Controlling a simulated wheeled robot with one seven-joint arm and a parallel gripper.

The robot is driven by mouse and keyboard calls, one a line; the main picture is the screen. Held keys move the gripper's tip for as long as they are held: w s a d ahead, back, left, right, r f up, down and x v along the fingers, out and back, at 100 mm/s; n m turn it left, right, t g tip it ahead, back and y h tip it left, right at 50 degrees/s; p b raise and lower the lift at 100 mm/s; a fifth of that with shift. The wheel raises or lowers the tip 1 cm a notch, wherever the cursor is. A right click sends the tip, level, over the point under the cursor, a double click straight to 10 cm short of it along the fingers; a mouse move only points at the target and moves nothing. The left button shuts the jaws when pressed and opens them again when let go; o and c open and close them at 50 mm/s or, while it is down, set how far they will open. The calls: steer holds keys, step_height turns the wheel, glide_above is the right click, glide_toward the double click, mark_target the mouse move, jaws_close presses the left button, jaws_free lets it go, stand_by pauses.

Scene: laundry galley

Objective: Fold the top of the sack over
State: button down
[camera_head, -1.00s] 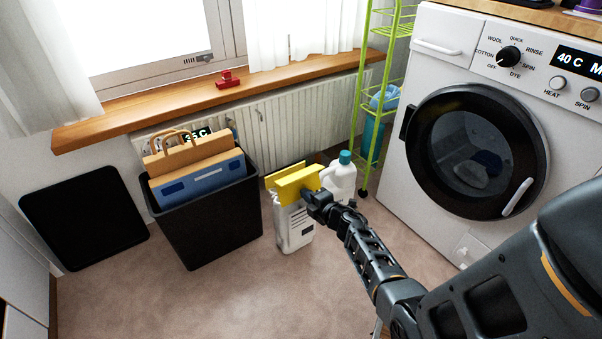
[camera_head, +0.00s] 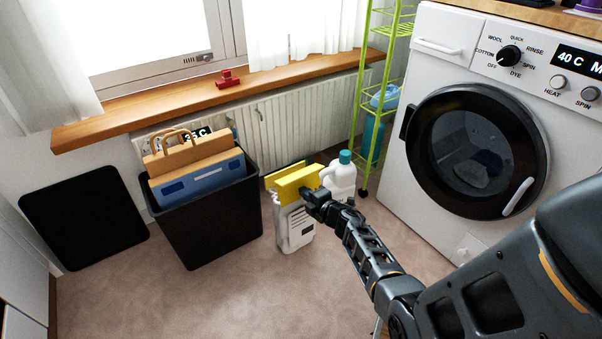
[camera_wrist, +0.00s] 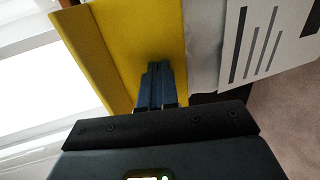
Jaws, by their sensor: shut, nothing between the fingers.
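The sack (camera_head: 295,229) stands upright on the floor, white with dark printed lines and a yellow top (camera_head: 297,183). In the head view the yellow top shows as a flat flap with a second yellow panel behind it. My gripper (camera_head: 312,197) is at the right end of the yellow top. In the wrist view the yellow top (camera_wrist: 115,50) fills the upper middle, and the white printed side of the sack (camera_wrist: 268,45) is at the right. My gripper's fingers (camera_wrist: 154,75) are together and empty, against or just in front of the yellow; contact is unclear.
A black bin (camera_head: 210,222) with paper bags and a blue box stands left of the sack. A white jug with a teal cap (camera_head: 341,178) stands close behind my gripper. A green rack (camera_head: 372,130) and a washing machine (camera_head: 460,130) are at the right. The floor in front is clear.

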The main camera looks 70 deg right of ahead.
steer(key=shift+w+d, duration=0.55)
steer(key=shift+w, duration=0.35)
steer(key=shift+f+b, duration=0.2)
steer(key=shift+b, duration=0.2)
steer(key=shift+f+b, duration=0.55)
steer(key=shift+f, duration=0.05)
steer(key=shift+r, duration=0.2)
steer(key=r+p+v, duration=0.1)
steer(key=p+v, duration=0.7)
steer(key=v, duration=0.3)
